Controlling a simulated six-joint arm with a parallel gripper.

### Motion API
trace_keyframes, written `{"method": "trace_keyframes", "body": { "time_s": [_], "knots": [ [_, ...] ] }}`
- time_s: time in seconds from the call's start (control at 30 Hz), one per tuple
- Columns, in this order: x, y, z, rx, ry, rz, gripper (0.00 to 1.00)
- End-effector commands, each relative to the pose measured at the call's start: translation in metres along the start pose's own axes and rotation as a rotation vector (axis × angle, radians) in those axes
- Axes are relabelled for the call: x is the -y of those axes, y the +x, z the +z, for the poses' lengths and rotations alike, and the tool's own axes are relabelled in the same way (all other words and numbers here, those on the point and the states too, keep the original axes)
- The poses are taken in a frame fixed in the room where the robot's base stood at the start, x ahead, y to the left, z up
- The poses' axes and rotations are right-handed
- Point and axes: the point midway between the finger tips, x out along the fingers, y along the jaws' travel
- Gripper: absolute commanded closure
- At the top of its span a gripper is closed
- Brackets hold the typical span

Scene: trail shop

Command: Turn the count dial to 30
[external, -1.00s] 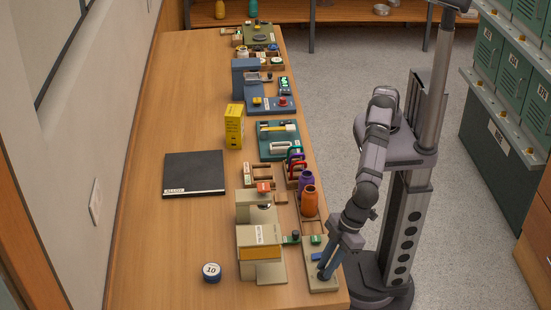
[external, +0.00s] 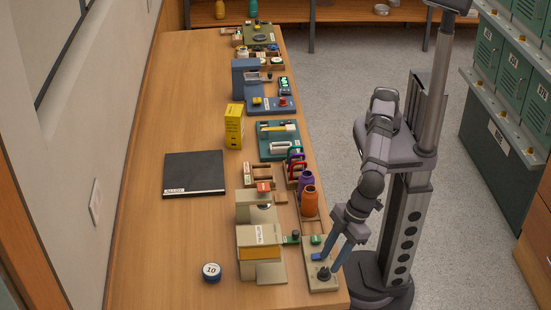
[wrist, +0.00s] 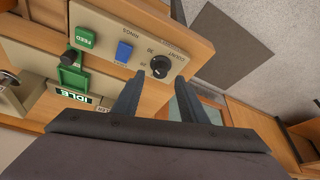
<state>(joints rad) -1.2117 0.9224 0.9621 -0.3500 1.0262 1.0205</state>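The count dial (wrist: 160,66) is a round black knob on the beige control panel (wrist: 181,46) in the wrist view. The word COUNT and small numbers are printed beside it, too small to read surely. A pale mark shows on the knob, but I cannot tell its setting. In the external view the dial (external: 324,273) sits at the near end of the panel (external: 318,245). My gripper (wrist: 160,79) is open and empty, its two fingers apart with the dial seen between and beyond the tips. In the external view my gripper (external: 328,264) is just above the dial.
A blue button (wrist: 123,53) and a green FEED button (wrist: 85,37) share the panel. A beige machine (external: 258,243) stands left of it, with a green IDLE display (wrist: 72,98). Orange (external: 309,201) and purple bottles stand behind.

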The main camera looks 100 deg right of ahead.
Motion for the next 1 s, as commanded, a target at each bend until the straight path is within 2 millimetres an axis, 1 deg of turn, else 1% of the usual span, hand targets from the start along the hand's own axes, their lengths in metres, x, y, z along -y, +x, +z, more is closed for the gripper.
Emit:
{"method": "trace_keyframes", "body": {
  "time_s": [0.1, 0.2, 0.33, 0.47, 0.83, 0.93, 1.0],
  "knots": [
    [0.000, -0.016, 0.001, -0.002, 0.001, -0.003, 0.61],
    [0.000, -0.027, 0.001, -0.001, 0.001, -0.002, 0.61],
    [0.000, -0.036, 0.001, 0.001, 0.000, 0.000, 0.61],
    [0.000, -0.039, 0.001, 0.001, 0.000, 0.000, 0.61],
    [0.000, -0.039, 0.001, 0.001, 0.000, 0.000, 0.61],
    [-0.010, -0.039, -0.004, 0.005, -0.002, 0.007, 0.61],
    [-0.024, -0.038, -0.010, 0.014, -0.008, 0.020, 0.61]
  ]
}}
